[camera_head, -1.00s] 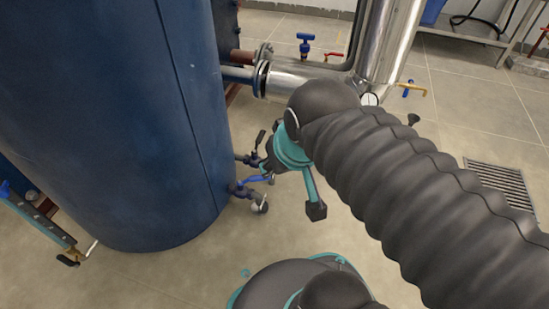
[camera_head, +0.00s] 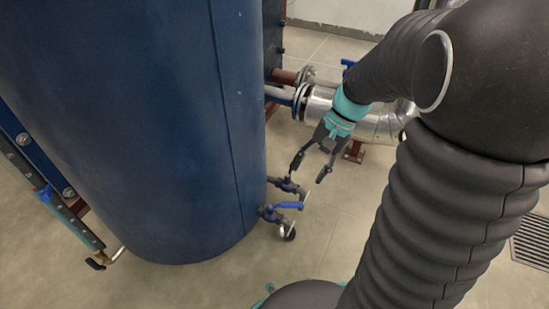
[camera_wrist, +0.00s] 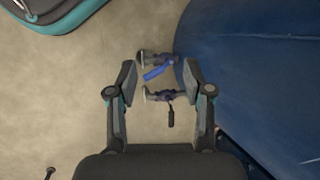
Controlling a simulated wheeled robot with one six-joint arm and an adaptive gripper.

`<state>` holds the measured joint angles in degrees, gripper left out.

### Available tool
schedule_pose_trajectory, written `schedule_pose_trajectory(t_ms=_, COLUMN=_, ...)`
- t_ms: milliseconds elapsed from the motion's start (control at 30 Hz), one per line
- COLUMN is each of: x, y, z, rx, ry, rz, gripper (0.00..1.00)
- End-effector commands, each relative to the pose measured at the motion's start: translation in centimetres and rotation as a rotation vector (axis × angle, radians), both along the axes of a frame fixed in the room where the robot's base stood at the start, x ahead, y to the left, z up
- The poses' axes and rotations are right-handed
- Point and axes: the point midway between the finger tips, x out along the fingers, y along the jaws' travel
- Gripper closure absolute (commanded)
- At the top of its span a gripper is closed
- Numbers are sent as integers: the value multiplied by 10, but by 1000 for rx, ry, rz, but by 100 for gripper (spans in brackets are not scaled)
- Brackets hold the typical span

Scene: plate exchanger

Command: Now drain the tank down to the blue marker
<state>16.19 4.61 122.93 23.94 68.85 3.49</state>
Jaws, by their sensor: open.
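The large blue tank (camera_head: 150,120) fills the left of the head view; it is at the right in the wrist view (camera_wrist: 250,70). Low on its right side are two small outlet valves, one with a blue lever (camera_head: 288,205) and one with a black handle (camera_head: 291,184). The wrist view shows the blue lever (camera_wrist: 157,72) between the fingertips in the picture and the black handle (camera_wrist: 171,116) below it. My gripper (camera_head: 311,169) is open, empty, pointing down above the valves and apart from them. A small blue piece (camera_head: 42,193) sits on the gauge strip at far left; the liquid level cannot be read.
A shiny metal pipe (camera_head: 365,122) with flanges joins the tank behind my gripper. A brass tap (camera_head: 100,260) sticks out at the lower left. A floor grate (camera_head: 532,238) lies at the right. The floor around the valves is clear.

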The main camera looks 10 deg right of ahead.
Motion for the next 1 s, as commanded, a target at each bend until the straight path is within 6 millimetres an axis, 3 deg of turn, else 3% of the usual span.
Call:
schedule_pose_trajectory(t_ms=500, x=67, y=-41, z=-103, rx=404, ry=373, rz=-331, gripper=49)
schedule_pose_trajectory(t_ms=800, x=87, y=-70, z=-178, rx=659, ry=545, rz=-527, gripper=49)
schedule_pose_trajectory(t_ms=1000, x=89, y=-88, z=-234, rx=836, ry=640, rz=-658, gripper=49)
